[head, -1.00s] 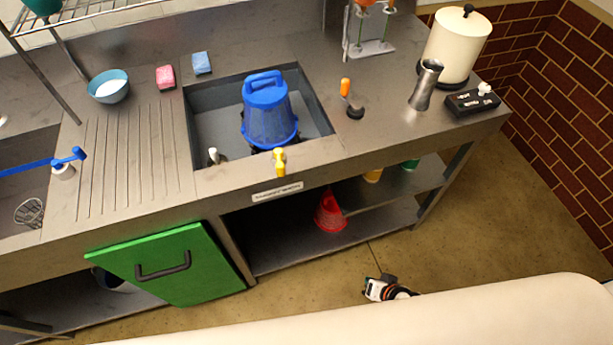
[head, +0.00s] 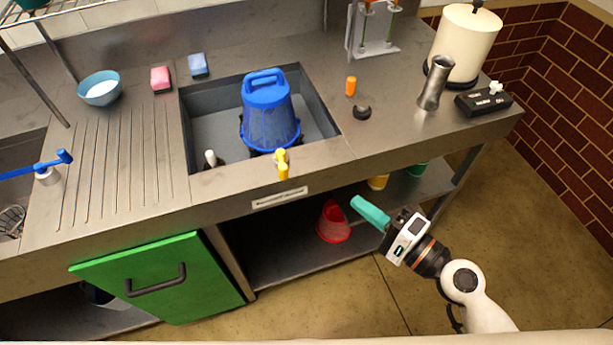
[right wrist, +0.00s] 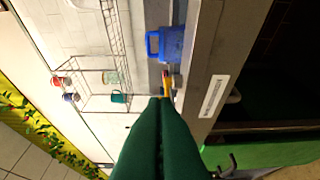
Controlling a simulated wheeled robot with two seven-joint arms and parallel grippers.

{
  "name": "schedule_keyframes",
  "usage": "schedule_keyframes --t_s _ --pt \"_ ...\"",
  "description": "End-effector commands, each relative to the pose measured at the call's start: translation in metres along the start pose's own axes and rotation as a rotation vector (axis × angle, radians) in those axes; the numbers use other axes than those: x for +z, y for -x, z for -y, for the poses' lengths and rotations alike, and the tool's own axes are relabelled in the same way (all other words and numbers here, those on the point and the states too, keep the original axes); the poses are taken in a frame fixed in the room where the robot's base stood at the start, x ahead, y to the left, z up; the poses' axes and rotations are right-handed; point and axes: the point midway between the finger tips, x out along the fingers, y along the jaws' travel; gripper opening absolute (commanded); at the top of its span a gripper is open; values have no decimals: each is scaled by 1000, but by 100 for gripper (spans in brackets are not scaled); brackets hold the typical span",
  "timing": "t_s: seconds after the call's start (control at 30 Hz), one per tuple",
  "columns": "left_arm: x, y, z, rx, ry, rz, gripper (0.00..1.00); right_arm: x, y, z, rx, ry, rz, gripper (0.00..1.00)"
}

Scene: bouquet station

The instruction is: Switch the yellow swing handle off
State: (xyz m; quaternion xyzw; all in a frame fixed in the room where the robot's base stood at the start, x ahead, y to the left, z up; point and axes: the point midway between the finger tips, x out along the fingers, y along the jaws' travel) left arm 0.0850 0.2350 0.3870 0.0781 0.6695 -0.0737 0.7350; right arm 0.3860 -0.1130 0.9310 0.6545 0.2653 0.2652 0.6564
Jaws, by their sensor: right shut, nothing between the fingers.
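The yellow swing handle (head: 282,165) sits at the front rim of the sink, below the blue bucket, with its yellow end toward the counter's front edge. It also shows small in the right wrist view (right wrist: 168,86), just past my fingertips. My right gripper (head: 358,203) has teal fingers, closed together and empty. It is in front of the counter, right of and lower than the handle in the head view, apart from it. In the right wrist view the two closed fingers (right wrist: 161,101) point toward the handle. My left gripper is not in view.
A blue bucket (head: 268,112) stands in the sink (head: 220,118). A white handle (head: 210,158) is left of the yellow one; an orange one (head: 351,86) is to the right. A labelled front edge (head: 280,197) lies below. A green door (head: 160,285) is lower left.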

Motion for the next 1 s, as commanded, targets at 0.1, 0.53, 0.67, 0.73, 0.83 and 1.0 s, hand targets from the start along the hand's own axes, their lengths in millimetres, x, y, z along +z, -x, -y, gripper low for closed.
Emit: schedule_keyframes --t_s 0.1,0.53,0.67,0.73,0.83,1.0 --pt "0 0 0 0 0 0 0 0 0 0 -1 0 0 0" --pt "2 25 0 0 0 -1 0 1 -37 -5 1 -1 3 0" --pt "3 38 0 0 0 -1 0 1 -66 -5 1 -2 3 0" --pt "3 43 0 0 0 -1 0 1 -81 -5 0 -1 1 0" --pt "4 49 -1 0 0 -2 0 1 -101 -3 -1 0 2 0" --pt "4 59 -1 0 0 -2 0 -18 -119 -1 -3 -1 0 0"
